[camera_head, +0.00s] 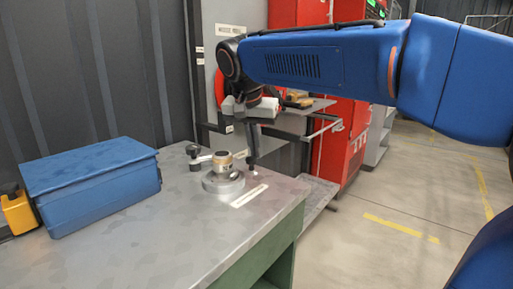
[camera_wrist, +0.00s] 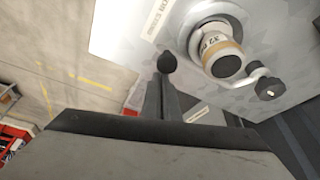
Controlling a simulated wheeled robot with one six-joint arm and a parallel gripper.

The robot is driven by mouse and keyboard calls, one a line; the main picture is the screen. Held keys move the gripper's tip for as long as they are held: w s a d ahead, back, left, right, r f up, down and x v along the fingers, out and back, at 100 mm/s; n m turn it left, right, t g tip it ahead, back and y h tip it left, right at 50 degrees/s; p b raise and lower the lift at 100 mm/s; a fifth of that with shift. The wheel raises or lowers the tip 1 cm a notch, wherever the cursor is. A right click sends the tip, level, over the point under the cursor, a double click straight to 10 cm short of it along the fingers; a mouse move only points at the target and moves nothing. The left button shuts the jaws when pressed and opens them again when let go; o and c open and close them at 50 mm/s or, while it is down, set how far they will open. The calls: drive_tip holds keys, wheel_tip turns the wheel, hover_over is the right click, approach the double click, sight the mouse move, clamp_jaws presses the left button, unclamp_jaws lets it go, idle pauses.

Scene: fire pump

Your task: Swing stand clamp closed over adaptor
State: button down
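The round metal stand (camera_head: 224,184) sits on the workbench, with the tan-banded adaptor (camera_head: 222,160) upright in it. In the wrist view the adaptor (camera_wrist: 216,48) shows a dark round end and a printed band. The clamp arm (camera_head: 203,158) sticks out to the left of the adaptor, with a black knob (camera_head: 193,151) at its end; the knob also shows in the wrist view (camera_wrist: 270,88). The clamp appears swung out beside the adaptor, not over it. My gripper (camera_head: 254,158) points down just right of the stand, apart from it. Its fingers (camera_wrist: 166,64) look together and empty.
A blue lidded box (camera_head: 95,190) and a yellow item (camera_head: 18,212) stand at the bench's left. A label strip (camera_head: 249,195) lies in front of the stand. A red cabinet (camera_head: 350,140) and a shelf (camera_head: 285,122) stand behind. The bench front is clear.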

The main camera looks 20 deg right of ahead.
drive_tip(key=shift+s+a, duration=0.25)
drive_tip(key=shift+s, duration=0.05)
drive_tip(key=v, duration=1.7)
drive_tip(key=shift+w+d+r, duration=0.2)
drive_tip(key=s+d+f+n, duration=0.2)
drive_tip(key=s+d+f, duration=0.2)
drive_tip(key=f, duration=0.9)
drive_tip(key=s+d+f+n+t+y, duration=0.1)
drive_tip(key=s+d+f, duration=0.4)
drive_tip(key=s+f, duration=0.5)
drive_tip(key=s+d+f+n+y, duration=0.1)
drive_tip(key=s+d+f+n, duration=0.2)
drive_tip(key=f, duration=1.2)
drive_tip(key=s+d, duration=0.2)
drive_tip(key=s, duration=0.2)
drive_tip(key=shift+f+n, duration=0.3)
